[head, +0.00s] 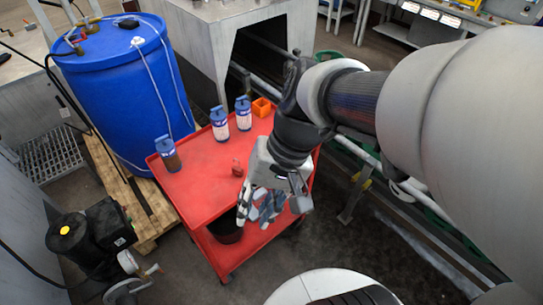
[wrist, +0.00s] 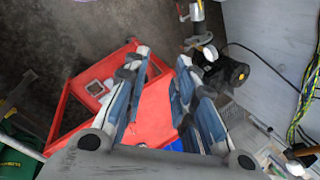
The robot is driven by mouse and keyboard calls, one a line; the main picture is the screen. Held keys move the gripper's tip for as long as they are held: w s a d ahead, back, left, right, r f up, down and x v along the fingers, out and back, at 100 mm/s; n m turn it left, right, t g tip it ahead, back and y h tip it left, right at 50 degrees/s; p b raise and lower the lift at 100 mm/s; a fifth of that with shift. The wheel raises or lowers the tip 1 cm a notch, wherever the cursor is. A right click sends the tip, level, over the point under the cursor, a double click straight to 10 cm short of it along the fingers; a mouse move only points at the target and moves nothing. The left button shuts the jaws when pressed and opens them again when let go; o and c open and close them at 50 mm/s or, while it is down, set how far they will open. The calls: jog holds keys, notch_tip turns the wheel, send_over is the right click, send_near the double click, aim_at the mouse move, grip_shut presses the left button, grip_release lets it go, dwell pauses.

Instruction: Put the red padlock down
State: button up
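The red padlock (head: 237,168) appears as a small red shape on the top of the red cart (head: 205,190), near the middle of its right half. My gripper (head: 254,216) is over the cart's front right edge, nearer the camera than the padlock and apart from it. In the wrist view the two fingers of my gripper (wrist: 163,60) stand apart with nothing held between them. The red cart (wrist: 152,105) shows between and beside the fingers. I cannot make out the padlock in the wrist view.
A blue drum (head: 120,90) on a wooden pallet (head: 150,212) is left of the cart. A dark bucket (head: 226,229) sits low in the cart. The cart top's front left is clear.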

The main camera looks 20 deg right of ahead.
jog(key=s+d+r+n+t+h, duration=0.3)
jog(key=d+r+n+t+h, duration=0.1)
jog(key=d, duration=0.1)
jog(key=shift+s+r+t, duration=0.15)
jog(key=shift+s+t, duration=0.1)
jog(key=shift+t, duration=0.05)
jog(key=shift+a, duration=0.1)
dwell(0.4)
